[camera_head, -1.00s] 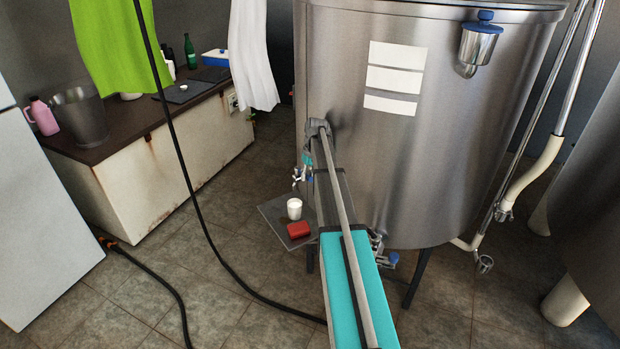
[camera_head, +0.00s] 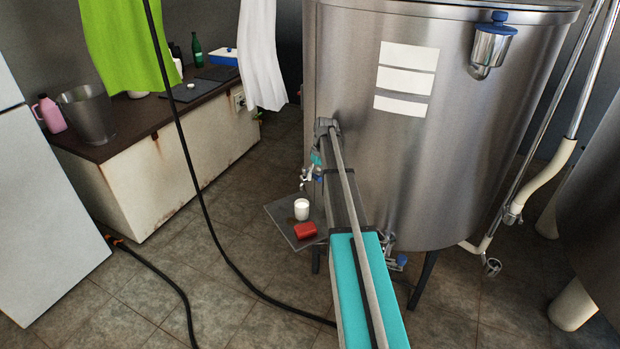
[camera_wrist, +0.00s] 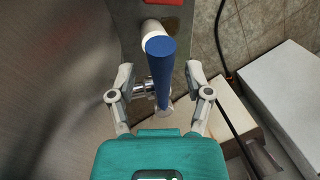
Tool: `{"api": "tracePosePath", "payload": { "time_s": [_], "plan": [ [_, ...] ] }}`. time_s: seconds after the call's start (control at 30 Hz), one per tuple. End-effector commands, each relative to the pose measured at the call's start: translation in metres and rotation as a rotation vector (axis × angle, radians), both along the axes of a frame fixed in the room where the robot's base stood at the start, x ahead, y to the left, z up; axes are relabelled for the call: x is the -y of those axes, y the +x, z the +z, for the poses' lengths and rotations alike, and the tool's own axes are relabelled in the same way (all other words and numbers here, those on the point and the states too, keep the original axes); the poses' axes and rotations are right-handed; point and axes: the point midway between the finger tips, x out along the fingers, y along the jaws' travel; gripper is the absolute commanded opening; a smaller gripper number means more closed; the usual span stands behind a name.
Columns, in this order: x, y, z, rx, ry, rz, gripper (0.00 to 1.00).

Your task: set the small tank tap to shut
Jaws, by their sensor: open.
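The small tank tap shows in the wrist view as a blue lever (camera_wrist: 165,75) on a shiny metal body (camera_wrist: 148,88). The lever points up the picture, its blue end large and near the camera. In the head view the small tap (camera_head: 306,184) is low on the left side of the tank (camera_head: 440,150), partly hidden by my arm. My gripper (camera_wrist: 160,76) is open, with one finger on each side of the lever and a visible gap on both sides. In the head view my gripper is mostly hidden behind my arm.
A shelf plate (camera_head: 283,222) below the tap holds a white cup (camera_head: 302,209) and a red block (camera_head: 305,231). A larger outlet with a blue part (camera_head: 401,261) sits low on the tank. A dark hose (camera_head: 205,215) hangs left of my arm. Floor between counter and tank is mostly clear.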

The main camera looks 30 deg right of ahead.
Motion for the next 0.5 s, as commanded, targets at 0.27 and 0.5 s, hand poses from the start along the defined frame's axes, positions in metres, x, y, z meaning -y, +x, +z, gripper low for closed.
{"api": "tracePosePath", "payload": {
  "time_s": [0.27,0.5],
  "plan": [
    [-0.0008,-0.0004,0.0,-0.001,0.001,0.0,0.65],
    [-0.0024,0.0031,0.0002,0.005,-0.008,0.009,0.65]
  ]
}}
